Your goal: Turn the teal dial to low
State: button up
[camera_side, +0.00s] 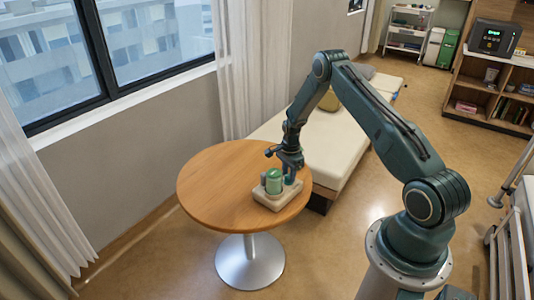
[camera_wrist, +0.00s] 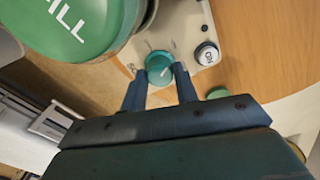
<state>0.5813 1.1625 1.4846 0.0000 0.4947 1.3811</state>
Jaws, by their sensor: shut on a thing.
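The teal dial (camera_wrist: 160,66) sits on a cream panel (camera_side: 278,202) on the round wooden table. It has a pale pointer line on its face, and small marks lie around it, too small to read. My gripper (camera_wrist: 160,88) has its two blue fingers on either side of the dial, closed on it. In the side view my gripper (camera_side: 290,177) reaches down to the panel from above. The dial is hard to make out there.
A large green cap (camera_wrist: 75,25) with white lettering stands on the panel close to the dial. The round table (camera_side: 215,185) is mostly bare. A bed (camera_side: 335,140) stands behind it.

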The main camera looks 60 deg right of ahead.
jog(key=o, duration=1)
jog(key=shift+r, duration=0.15)
notch_tip(320, 180, up, 14)
jog(key=shift+f, duration=0.2)
dwell(0.5)
